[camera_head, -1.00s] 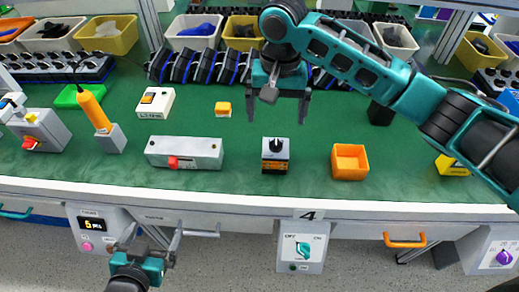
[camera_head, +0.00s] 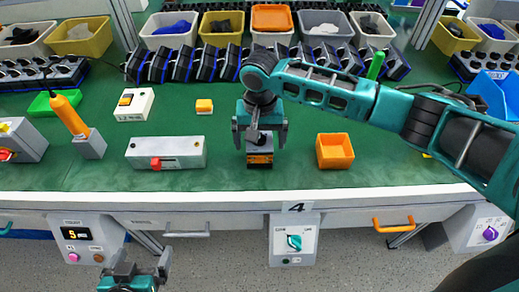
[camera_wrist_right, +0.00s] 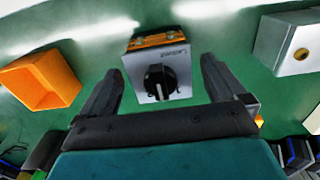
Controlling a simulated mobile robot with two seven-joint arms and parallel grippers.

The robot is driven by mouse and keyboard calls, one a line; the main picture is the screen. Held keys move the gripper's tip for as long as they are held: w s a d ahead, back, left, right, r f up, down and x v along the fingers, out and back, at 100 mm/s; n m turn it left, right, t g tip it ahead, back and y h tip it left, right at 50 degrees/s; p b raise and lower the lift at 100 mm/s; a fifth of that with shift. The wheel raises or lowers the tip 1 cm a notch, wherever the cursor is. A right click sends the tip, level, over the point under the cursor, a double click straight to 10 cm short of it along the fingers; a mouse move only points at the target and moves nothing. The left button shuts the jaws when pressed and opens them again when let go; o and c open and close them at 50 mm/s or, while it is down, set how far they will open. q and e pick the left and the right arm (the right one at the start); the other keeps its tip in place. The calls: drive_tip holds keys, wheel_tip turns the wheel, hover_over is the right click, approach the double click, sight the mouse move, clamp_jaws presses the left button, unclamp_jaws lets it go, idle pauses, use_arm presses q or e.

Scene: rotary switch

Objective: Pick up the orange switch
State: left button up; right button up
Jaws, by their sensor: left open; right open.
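The orange switch (camera_head: 260,160) stands on the green bench top near its front edge. It has an orange body, a grey top plate and a black rotary knob, which shows clearly in the right wrist view (camera_wrist_right: 158,80). My right gripper (camera_head: 260,140) is open and points down over the switch, partly hiding its top in the head view. In the right wrist view the switch lies between and slightly beyond the open fingers, with gaps on both sides. My left gripper (camera_head: 143,262) is open and empty, in front of the bench near the bottom of the head view.
An orange open box (camera_head: 335,151) stands right of the switch. A grey box with a red knob (camera_head: 166,153) stands to its left, and a small yellow-orange block (camera_head: 204,106) lies behind. Dark devices (camera_head: 200,65) line the back. Bare green surface surrounds the switch.

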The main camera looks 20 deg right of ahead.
drive_tip(key=shift+f, duration=0.7)
use_arm(q)
drive_tip(key=shift+f, duration=0.1)
use_arm(e)
drive_tip(key=shift+c, duration=0.5)
drive_tip(key=shift+r, duration=0.1)
drive_tip(key=c, duration=1.1)
